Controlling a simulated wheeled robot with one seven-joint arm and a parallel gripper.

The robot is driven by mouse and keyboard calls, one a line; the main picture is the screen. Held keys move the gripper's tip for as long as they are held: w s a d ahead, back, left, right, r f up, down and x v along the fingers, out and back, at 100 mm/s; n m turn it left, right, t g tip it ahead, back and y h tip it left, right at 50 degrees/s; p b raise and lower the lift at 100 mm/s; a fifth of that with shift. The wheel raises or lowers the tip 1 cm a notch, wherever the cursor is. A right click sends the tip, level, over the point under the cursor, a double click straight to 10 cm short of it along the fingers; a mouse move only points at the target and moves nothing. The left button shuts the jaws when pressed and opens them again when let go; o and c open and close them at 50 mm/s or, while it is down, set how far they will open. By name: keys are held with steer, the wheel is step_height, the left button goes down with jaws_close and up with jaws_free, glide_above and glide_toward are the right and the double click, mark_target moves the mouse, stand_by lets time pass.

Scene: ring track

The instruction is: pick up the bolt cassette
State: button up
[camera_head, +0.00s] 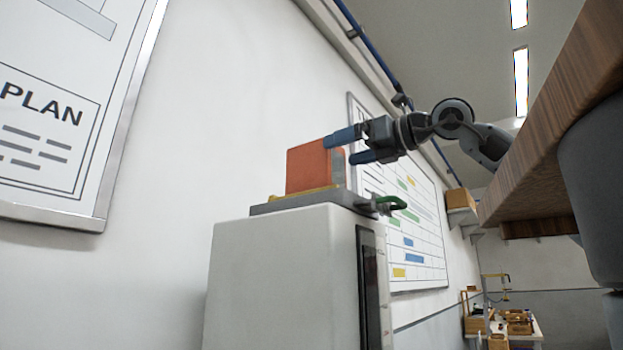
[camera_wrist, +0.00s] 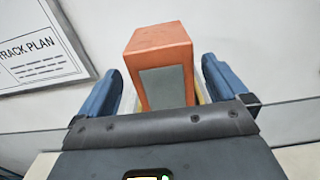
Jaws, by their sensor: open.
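The bolt cassette appears to be the orange block (camera_head: 308,168) with a grey face, standing upright on a grey plate with a yellow edge (camera_head: 287,204) on top of a white cabinet. In the wrist view the orange block (camera_wrist: 158,48) stands between the two blue fingers, its grey panel facing me. My gripper (camera_head: 347,147) is open, at the block's right side in the head view. In the wrist view my gripper (camera_wrist: 160,85) has a visible gap between each finger and the block. The block's far side is hidden.
The white cabinet (camera_head: 282,275) stands close to the wall. A green-handled clamp (camera_head: 391,204) sticks out at the plate's right edge. A wooden tabletop (camera_head: 545,125) is at the right. Wall boards, including a plan board (camera_head: 50,130), hang behind.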

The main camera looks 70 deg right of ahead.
mark_target(322, 157)
steer(key=p+x, duration=0.2)
steer(key=x, duration=0.5)
steer(key=c, duration=0.9)
steer(key=shift+r, duration=0.1)
steer(key=shift+c, duration=0.5)
